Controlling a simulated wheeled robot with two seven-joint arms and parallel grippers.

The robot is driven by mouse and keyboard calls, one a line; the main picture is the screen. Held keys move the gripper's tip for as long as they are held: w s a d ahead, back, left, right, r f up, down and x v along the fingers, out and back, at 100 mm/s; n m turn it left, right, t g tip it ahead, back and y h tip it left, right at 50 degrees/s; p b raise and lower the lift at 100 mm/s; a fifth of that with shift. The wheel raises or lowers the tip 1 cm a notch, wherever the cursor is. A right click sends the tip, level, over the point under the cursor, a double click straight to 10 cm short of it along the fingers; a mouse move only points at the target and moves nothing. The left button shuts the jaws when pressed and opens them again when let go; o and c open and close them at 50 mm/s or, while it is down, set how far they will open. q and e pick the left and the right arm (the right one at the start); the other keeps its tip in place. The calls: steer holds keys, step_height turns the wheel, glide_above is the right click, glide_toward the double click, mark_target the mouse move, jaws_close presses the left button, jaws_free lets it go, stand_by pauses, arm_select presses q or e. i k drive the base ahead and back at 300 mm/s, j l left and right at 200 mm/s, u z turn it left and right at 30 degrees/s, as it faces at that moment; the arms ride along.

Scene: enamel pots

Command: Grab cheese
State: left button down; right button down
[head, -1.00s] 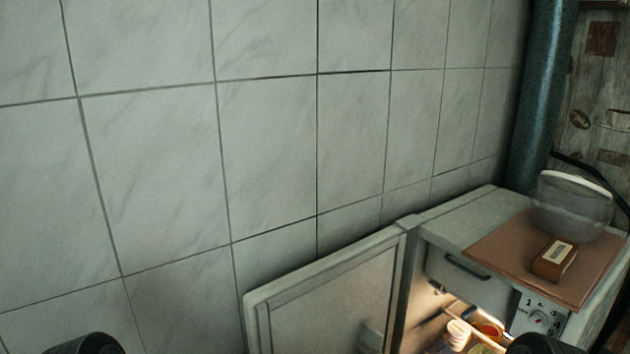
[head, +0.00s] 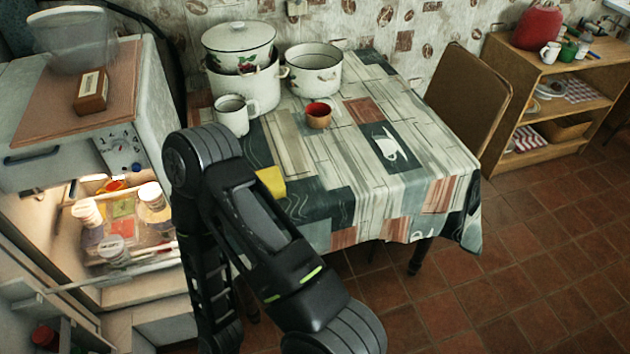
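A yellow piece (head: 271,180), which looks like the cheese, shows at the left edge of the cloth-covered table (head: 330,172), just beside my arm. My arm hides part of it, so I cannot tell its full shape. One of my black arms rises from the bottom middle and bends beside the open fridge (head: 45,168). Its lower links hang down past the bottom edge, and no fingertips show. Neither gripper is in view.
Inside the fridge, jars (head: 150,208) stand on a shelf. A brown box (head: 91,91) lies on top. The table holds a lidded pot (head: 238,50), an open pot (head: 313,75), a white mug (head: 232,117) and a red cup (head: 318,116). A chair (head: 468,98) stands right.

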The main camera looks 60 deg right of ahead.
mark_target(270, 176)
steer(key=z, duration=1.7)
steer(key=i+l+z, duration=0.1)
steer(key=l+z, duration=0.2)
steer(key=z, duration=0.15)
steer(key=i+l+z, duration=0.15)
steer(key=z, duration=0.3)
steer(key=i+l, duration=0.05)
